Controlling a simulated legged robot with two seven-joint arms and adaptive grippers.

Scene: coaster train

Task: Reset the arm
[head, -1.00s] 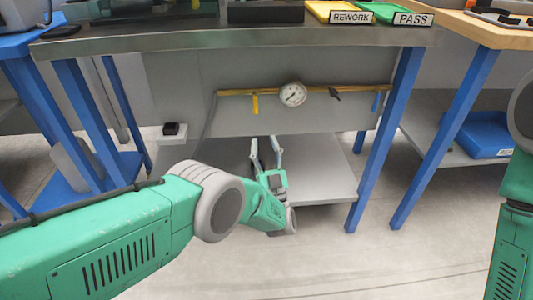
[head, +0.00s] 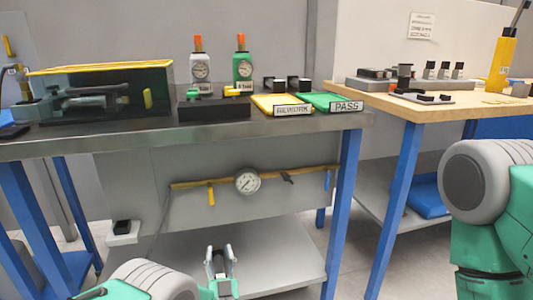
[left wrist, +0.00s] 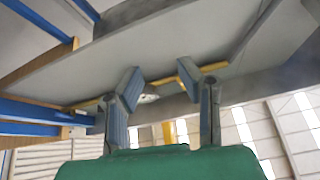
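My left gripper (head: 221,251) shows low in the head view, in front of the steel bench (head: 335,122) and below its top. Its two fingers point up and stand apart with nothing between them. In the left wrist view the same open gripper (left wrist: 160,85) shows blue-padded fingers with a clear gap, and the underside of a bench lies beyond them. My right arm (head: 485,210) shows at the right edge of the head view, but its gripper is out of the picture.
A pressure gauge (head: 247,181) on a brass pipe hangs below the bench top. A yellow REWORK tray (head: 268,104) and a green PASS tray (head: 318,99) lie on the bench. A wooden table (head: 464,108) stands to the right. A grey lower shelf (head: 285,255) lies under the bench.

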